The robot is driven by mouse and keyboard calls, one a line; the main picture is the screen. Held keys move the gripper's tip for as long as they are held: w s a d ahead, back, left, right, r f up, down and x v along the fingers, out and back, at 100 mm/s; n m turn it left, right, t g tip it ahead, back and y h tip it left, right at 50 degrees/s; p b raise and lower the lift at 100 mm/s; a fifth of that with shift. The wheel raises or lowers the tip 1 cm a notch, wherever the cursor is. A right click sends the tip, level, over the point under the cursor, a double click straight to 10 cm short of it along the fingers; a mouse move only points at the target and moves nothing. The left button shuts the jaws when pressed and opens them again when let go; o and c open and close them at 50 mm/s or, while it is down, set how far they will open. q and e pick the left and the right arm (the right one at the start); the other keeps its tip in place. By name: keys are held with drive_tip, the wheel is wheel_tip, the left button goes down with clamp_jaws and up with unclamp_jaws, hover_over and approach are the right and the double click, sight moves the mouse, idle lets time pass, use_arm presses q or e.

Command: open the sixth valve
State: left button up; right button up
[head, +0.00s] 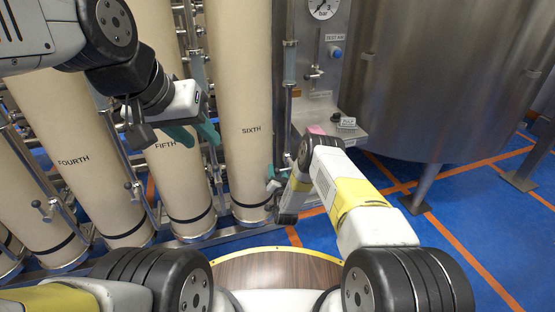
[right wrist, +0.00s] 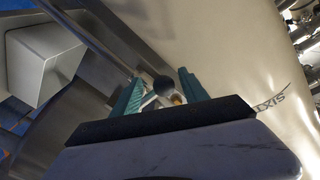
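The column marked SIXTH (head: 250,95) is a tall cream cylinder in the middle of the head view. It also shows in the right wrist view (right wrist: 235,60), its label at the right. My right gripper (head: 277,181) is low at this column's right side, mostly hidden behind my own arm. In the right wrist view its two teal fingers (right wrist: 163,92) are apart. A dark round knob (right wrist: 163,84), apparently a valve handle's end, shows between them with gaps at both sides; contact cannot be told. My left gripper (head: 194,134) is open and empty before the FIFTH column.
Columns marked FIFTH (head: 170,100) and FOURTH (head: 75,125) stand to the left, with thin pipes and lever valves between them. A steel panel with a gauge (head: 323,8) and a ledge (head: 345,128) stands right of the sixth column. A large steel tank (head: 440,80) is further right.

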clamp_jaws()
drive_tip(key=shift+w+r, duration=0.1)
drive_tip(key=shift+r, duration=0.05)
